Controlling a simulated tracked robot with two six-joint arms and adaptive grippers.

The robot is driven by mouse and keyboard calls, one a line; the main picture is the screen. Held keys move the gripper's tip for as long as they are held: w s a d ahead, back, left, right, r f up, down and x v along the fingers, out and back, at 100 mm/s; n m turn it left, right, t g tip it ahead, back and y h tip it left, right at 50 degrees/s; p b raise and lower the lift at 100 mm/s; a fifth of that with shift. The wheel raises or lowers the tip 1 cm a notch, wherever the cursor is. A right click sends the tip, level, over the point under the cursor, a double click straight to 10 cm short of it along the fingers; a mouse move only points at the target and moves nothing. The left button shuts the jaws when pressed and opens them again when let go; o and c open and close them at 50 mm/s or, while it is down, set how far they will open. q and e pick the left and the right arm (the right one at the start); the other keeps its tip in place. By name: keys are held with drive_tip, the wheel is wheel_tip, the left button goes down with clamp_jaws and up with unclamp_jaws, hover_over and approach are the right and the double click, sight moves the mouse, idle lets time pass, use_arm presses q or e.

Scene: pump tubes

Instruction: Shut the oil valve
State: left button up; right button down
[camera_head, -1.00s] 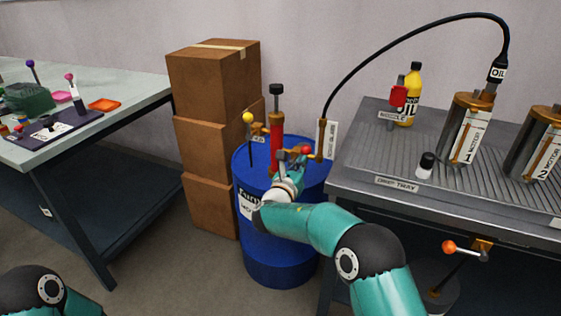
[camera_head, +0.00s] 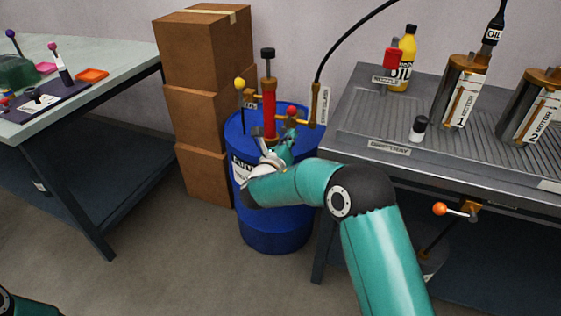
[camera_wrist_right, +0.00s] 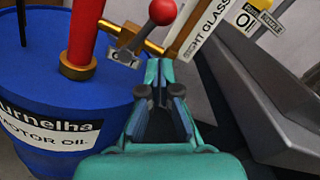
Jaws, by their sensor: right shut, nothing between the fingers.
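On the blue oil drum (camera_head: 280,230), a red pump (camera_head: 269,100) stands on a brass fitting. A lever with a red ball knob (camera_head: 292,110) sits on the brass pipe between the pump and the sight glass (camera_head: 316,104). The red knob (camera_wrist_right: 162,11) also shows in the right wrist view, its lever slanting down-left to a small tag (camera_wrist_right: 122,57) that I cannot read. My right gripper (camera_head: 286,146) is below the red knob, apart from it. In the wrist view its fingers (camera_wrist_right: 159,68) are together and empty. My left gripper is out of view.
A yellow-knobbed lever (camera_head: 239,83) stands left of the pump. Stacked boxes (camera_head: 205,115) are left of the drum. The ribbed drip tray (camera_head: 370,125) is at right, with an orange-knobbed lever (camera_head: 440,209) below its edge. A black hose (camera_head: 340,45) rises from the sight glass.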

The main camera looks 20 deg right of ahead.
use_arm(q)
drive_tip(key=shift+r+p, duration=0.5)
drive_tip(key=shift+p, duration=0.55)
use_arm(e)
drive_tip(key=v, duration=1)
drive_tip(key=shift+a, duration=0.15)
